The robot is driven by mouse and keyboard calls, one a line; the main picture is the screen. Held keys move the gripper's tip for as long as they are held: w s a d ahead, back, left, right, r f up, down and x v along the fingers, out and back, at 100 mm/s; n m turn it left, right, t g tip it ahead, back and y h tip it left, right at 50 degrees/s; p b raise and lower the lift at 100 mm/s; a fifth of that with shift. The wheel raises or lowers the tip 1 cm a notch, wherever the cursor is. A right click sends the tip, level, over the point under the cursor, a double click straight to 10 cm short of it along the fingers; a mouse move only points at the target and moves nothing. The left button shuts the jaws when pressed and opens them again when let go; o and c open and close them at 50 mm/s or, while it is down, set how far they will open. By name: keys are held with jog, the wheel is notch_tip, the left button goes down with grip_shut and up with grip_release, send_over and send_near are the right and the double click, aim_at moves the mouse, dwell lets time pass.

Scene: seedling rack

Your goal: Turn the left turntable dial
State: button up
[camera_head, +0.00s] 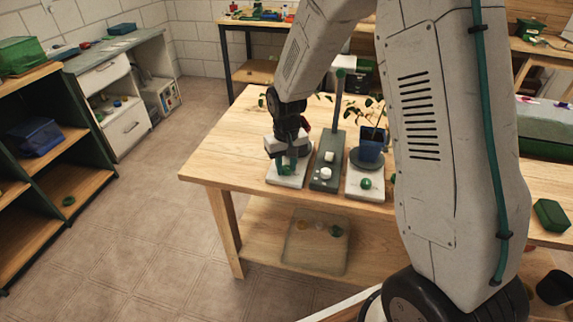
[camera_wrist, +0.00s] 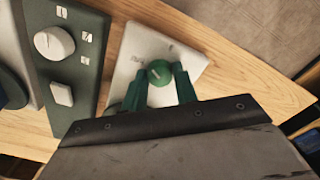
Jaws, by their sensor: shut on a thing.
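The left turntable's white base (camera_head: 290,181) sits at the left of the wooden bench. In the wrist view its white base (camera_wrist: 143,44) carries a round green dial (camera_wrist: 159,73) with a pale pointer mark. My gripper (camera_head: 287,168) points down over this base. In the wrist view its two green fingers stand on either side of the dial, shut on it. Most of the turntable's rear part is hidden by my gripper in the head view.
A grey-green panel (camera_head: 322,184) with two white knobs and a post stands just right of the base. Beyond it is another white turntable base (camera_head: 367,195) with a green dial (camera_head: 365,183) and a blue pot (camera_head: 370,150). The bench's left end (camera_head: 215,165) is clear.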

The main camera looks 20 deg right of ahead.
aim_at(286, 167)
jog(key=n, duration=0.5)
jog(key=shift+n, duration=0.4)
dwell(0.4)
jog(key=o, duration=1)
jog(key=shift+c, duration=0.2)
notch_tip(286, 167, up, 8)
jog(key=shift+f, duration=0.1)
